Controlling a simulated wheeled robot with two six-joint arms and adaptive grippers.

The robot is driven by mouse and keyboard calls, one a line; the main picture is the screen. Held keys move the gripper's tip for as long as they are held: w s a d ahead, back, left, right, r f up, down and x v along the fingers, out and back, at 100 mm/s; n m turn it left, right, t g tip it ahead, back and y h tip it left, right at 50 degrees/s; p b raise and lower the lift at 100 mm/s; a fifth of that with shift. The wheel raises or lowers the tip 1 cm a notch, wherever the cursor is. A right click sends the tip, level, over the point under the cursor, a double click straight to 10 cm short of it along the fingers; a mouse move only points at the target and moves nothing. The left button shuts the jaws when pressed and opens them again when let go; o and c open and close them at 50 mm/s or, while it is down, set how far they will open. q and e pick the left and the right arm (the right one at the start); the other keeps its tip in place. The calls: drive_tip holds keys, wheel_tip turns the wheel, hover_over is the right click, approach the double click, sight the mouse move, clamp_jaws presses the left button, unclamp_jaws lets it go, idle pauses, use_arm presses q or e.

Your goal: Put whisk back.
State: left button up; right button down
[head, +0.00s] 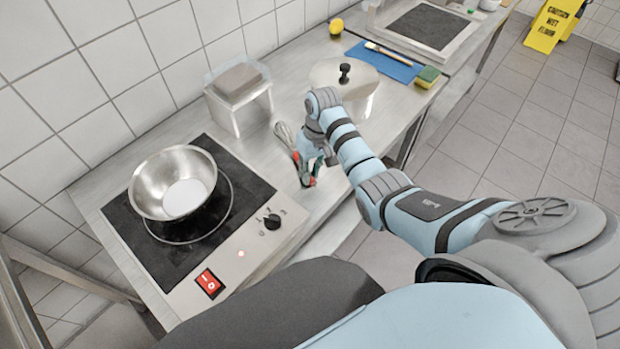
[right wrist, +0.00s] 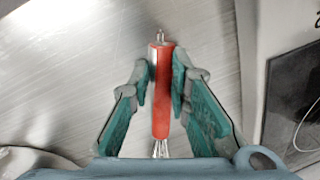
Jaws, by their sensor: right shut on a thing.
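My right gripper (head: 306,168) is over the steel counter, to the right of the cooktop. It is shut on the whisk, with its teal fingers on either side of the red handle (right wrist: 160,92) in the right wrist view. The whisk's wire end (head: 284,133) points up and left in the head view, towards the wall. In the right wrist view, the wires lie at the bottom, partly hidden by my gripper. I cannot tell whether the whisk touches the counter. My left gripper is not in view.
A steel bowl (head: 152,185) sits on the black cooktop (head: 235,215). A small stand (head: 222,115) holds a grey block by the wall. A lidded pot (head: 325,72) stands behind my right gripper. Farther back are a blue board (head: 400,69), a sponge (head: 428,77) and a lemon (head: 336,26).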

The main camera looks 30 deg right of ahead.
drive_tip(key=shift+r+p, duration=0.1)
drive_tip(key=shift+p, duration=0.2)
drive_tip(key=c, duration=1.5)
unclamp_jaws()
drive_tip(key=r+p, duration=0.1)
drive_tip(key=r, duration=0.3)
drive_tip(key=d+r+p, duration=0.1)
drive_tip(key=r, duration=0.3)
drive_tip(key=r+p, duration=0.1)
drive_tip(key=r, duration=0.3)
drive_tip(key=shift+d+p, duration=0.35)
